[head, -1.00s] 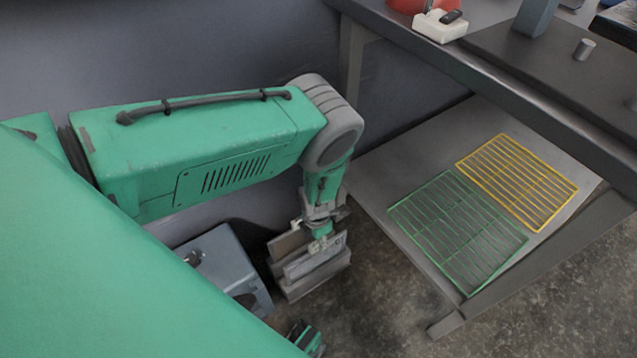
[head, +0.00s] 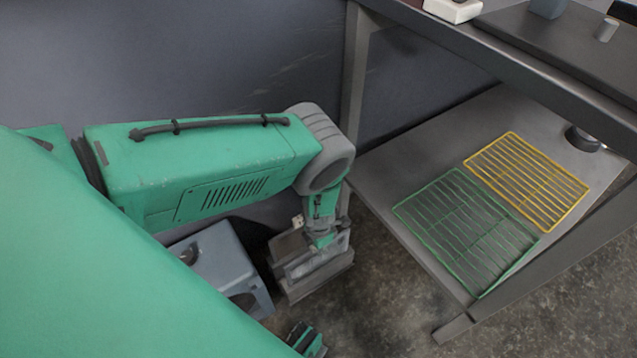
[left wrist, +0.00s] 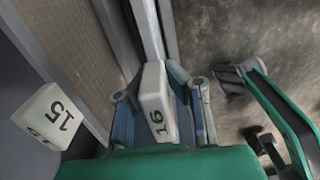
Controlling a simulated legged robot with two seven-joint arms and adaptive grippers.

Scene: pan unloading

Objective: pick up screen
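Screens in grey frames (head: 312,264) stand upright in a low holder on the floor, and my left gripper (head: 322,243) is down at their top. In the left wrist view a white block marked 16 (left wrist: 156,105) sits between the two fingers of my left gripper (left wrist: 158,115). Whether the fingers press on it is not clear. A second white block marked 15 (left wrist: 52,115) is to the left, beside a brownish mesh panel (left wrist: 72,50). A green wire grid (head: 465,235) and a yellow wire grid (head: 527,180) lie flat on the lower shelf.
A grey-blue stool (head: 222,262) stands close left of the holder. The table's lower shelf (head: 415,160) and its leg (head: 355,85) are to the right.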

